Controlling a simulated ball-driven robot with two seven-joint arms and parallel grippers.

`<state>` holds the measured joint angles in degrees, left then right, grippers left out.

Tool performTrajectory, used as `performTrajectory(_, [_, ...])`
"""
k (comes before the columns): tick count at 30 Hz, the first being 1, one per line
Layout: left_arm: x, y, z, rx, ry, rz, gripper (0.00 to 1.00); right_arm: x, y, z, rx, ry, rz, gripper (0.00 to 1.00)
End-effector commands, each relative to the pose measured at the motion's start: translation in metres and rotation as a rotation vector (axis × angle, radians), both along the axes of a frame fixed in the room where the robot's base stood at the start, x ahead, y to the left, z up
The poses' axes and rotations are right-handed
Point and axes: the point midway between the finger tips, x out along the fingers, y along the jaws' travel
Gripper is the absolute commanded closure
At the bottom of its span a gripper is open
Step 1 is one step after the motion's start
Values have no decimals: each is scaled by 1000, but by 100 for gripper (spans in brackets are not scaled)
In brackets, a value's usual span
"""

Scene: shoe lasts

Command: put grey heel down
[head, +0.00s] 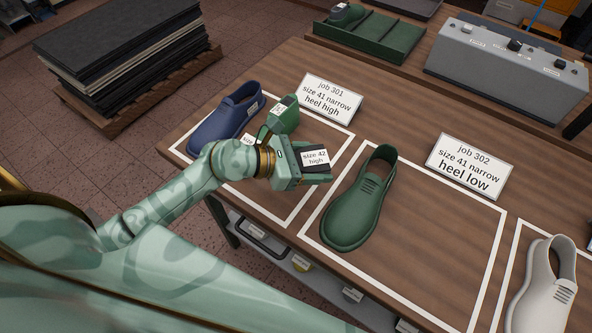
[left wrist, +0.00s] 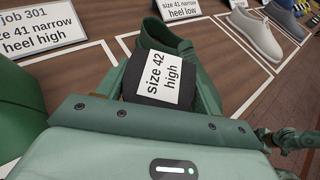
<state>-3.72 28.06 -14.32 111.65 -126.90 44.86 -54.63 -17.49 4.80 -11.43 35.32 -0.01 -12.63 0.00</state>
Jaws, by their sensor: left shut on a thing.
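My left gripper (head: 316,168) is shut on a dark grey heel block (head: 319,153) with a white label reading "size 42 high". The left wrist view shows the heel (left wrist: 131,86) between the two green fingers. The gripper holds it over the right side of the job 301 square, left of the green shoe (head: 361,200). I cannot tell the gap to the table. A blue shoe (head: 222,120) lies in the job 301 square, with a green labelled piece (head: 285,112) beside it, partly behind my arm.
The job 301 card (head: 331,98) reads "size 41 narrow heel high". The job 302 card (head: 470,166) reads "heel low". A white shoe (head: 541,290) stands at right. A green tray (head: 372,44) and grey control box (head: 505,62) stand behind. Bare wood shows right of the green shoe.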

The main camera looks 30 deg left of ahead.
Motion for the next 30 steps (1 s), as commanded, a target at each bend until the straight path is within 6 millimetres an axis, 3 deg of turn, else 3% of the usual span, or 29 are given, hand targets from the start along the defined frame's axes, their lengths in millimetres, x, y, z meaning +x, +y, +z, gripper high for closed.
performTrajectory(1, [7,14,-13,1,2,4,59,-3,0,-11,0,7,0,29])
performTrajectory(6, [19,37,-46,-2,4,2,59,-6,0,-29,0,15,0,29])
performTrajectory(13, [26,52,-61,-1,0,0,59,-1,2,-36,3,8,-1,29])
performTrajectory(18, [28,55,-89,-6,2,1,59,-3,5,-46,6,13,-2,29])
performTrajectory(30, [28,55,-96,-1,-2,-1,59,-4,6,-48,8,13,-2,29])
